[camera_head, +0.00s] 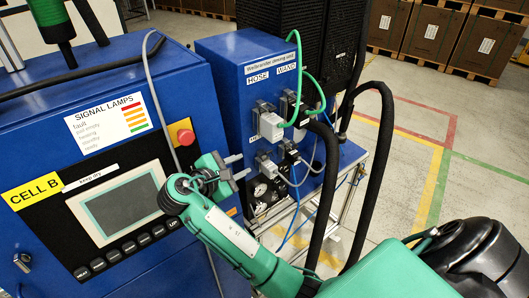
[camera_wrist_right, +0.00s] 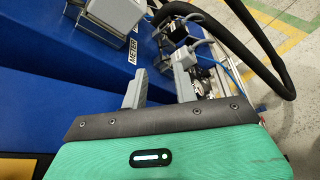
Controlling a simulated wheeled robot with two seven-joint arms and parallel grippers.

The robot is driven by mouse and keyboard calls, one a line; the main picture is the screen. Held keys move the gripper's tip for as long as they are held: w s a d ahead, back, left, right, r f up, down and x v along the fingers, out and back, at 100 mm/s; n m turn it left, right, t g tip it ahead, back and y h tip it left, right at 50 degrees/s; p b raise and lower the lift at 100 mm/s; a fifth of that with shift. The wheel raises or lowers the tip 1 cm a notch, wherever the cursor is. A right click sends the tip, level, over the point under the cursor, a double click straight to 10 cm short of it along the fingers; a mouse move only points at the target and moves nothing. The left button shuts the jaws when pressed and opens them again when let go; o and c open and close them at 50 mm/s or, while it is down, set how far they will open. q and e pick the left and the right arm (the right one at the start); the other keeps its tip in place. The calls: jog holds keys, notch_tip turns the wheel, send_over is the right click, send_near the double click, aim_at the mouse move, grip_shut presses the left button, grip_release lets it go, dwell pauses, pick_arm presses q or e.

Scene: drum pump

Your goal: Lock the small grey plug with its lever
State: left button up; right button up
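The small grey plug (camera_head: 267,167) sits low on the side of the blue dosing unit (camera_head: 225,62), below a larger pale plug (camera_head: 268,124). Its lever is too small to make out. My right gripper (camera_head: 239,166) is just left of the small plug, fingers apart and pointing at it, with nothing seen between them. In the wrist view my right gripper (camera_wrist_right: 158,82) is also open, its two grey fingers in front of the blue panel. A grey connector shows beyond the right finger; I cannot tell which plug it is.
Thick black hoses (camera_head: 325,180) and thin green and blue lines hang right of the plugs. A black plug (camera_head: 290,151) with a grey cable sits beside the small plug. A control panel with a screen (camera_head: 122,207) and red button (camera_head: 186,137) stands left.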

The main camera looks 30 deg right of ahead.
aim_at(268, 153)
jog(key=p+x, duration=0.3)
jog(key=x, duration=0.7)
jog(key=shift+d+r+p, duration=0.15)
jog(key=shift+r+p, duration=0.05)
jog(key=shift+p, duration=0.2)
jog(key=shift+x, duration=0.85)
jog(key=shift+f, duration=0.2)
jog(key=shift+c, duration=0.2)
grip_shut()
